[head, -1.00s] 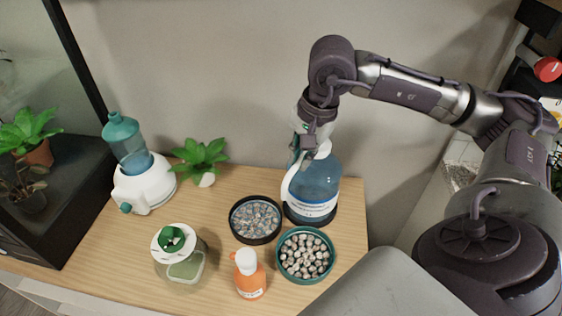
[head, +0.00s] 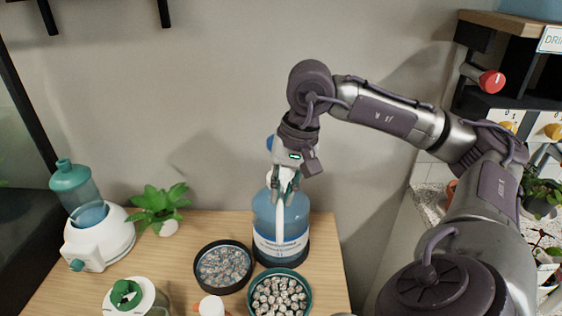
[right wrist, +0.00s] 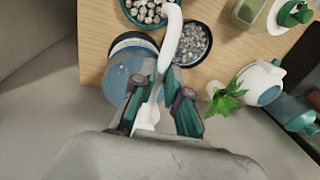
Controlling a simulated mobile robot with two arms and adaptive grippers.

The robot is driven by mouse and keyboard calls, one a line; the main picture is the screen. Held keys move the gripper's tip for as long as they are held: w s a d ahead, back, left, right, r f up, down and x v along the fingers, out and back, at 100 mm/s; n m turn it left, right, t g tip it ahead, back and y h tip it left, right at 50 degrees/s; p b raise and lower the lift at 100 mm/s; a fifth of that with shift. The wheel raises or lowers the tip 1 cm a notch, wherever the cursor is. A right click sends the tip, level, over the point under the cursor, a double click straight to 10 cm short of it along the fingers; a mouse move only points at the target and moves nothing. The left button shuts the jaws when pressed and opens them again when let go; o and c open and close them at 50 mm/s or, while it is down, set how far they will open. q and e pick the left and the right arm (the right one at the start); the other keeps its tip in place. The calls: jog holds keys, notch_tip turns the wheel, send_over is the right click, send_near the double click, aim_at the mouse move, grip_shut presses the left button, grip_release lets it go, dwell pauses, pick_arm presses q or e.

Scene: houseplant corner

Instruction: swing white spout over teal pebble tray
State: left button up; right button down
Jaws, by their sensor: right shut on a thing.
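The white spout (head: 279,222) sits on top of a large blue bottle (head: 264,212) and hangs down its front side in the head view. My right gripper (head: 285,188) is shut on the spout near the bottle's top. In the right wrist view, the gripper (right wrist: 154,88) holds the spout (right wrist: 171,38), whose free end lies by the near edge of the teal pebble tray (right wrist: 127,14), between it and the black pebble tray (right wrist: 207,52). The teal tray (head: 309,286) stands in front of the bottle, cut by the bottom edge. My left gripper is not in view.
The black tray (head: 198,264) stands left of the bottle. A potted plant (head: 160,205), a white dispenser with teal cap (head: 100,240), a green-capped jar (head: 130,297) and a bottle with white top (head: 211,306) stand further left. A wall rises behind.

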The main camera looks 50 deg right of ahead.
jog(key=c, duration=1.2)
grip_release()
jog(key=shift+d, duration=0.1)
jog(key=shift+r, duration=0.1)
jog(key=shift+s+d+r, duration=0.25)
jog(key=shift+s+r, duration=0.05)
jog(key=shift+r, duration=1.6)
jog(key=shift+s+d+r, duration=0.3)
jog(key=shift+r, duration=1.65)
jog(key=shift+s+d+r, duration=0.25)
jog(key=shift+s+r, duration=0.05)
jog(key=shift+r, duration=1.6)
